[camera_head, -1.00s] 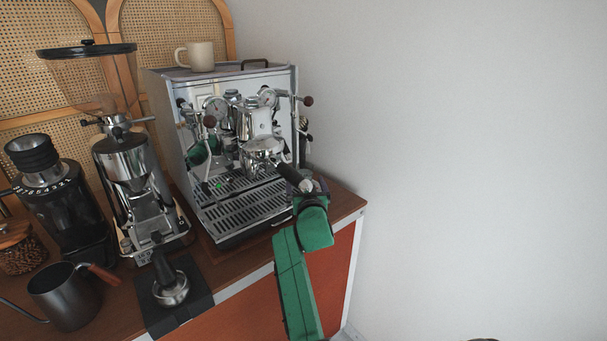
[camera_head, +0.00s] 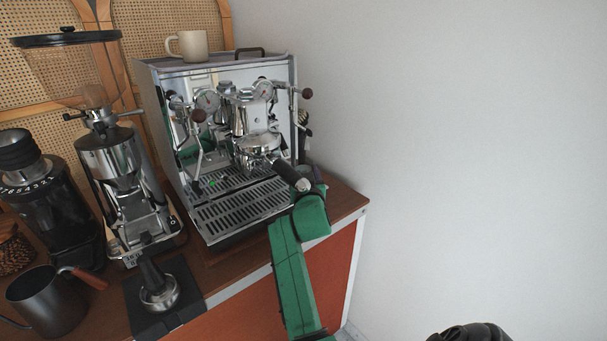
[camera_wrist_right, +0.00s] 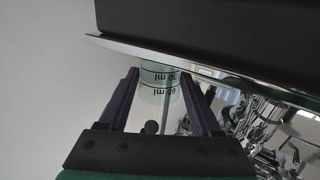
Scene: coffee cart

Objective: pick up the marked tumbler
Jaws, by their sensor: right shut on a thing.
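The marked tumbler (camera_wrist_right: 160,77) is a small clear glass with dark lines and "30 ml" and "60 ml" lettering, which appears upside down in the right wrist view. My right gripper (camera_wrist_right: 160,87) has one dark finger on each side of the glass and is shut on it. In the head view my green right arm reaches to the right side of the espresso machine (camera_head: 232,212). There the gripper is mostly hidden behind the arm and the portafilter handle, and I cannot make out the tumbler. My left gripper is not in view.
The espresso machine stands close beside the right gripper, its portafilter handle (camera_head: 291,176) jutting near it. A cream mug (camera_head: 193,46) sits on top. A bare wall (camera_head: 450,150) is at right.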

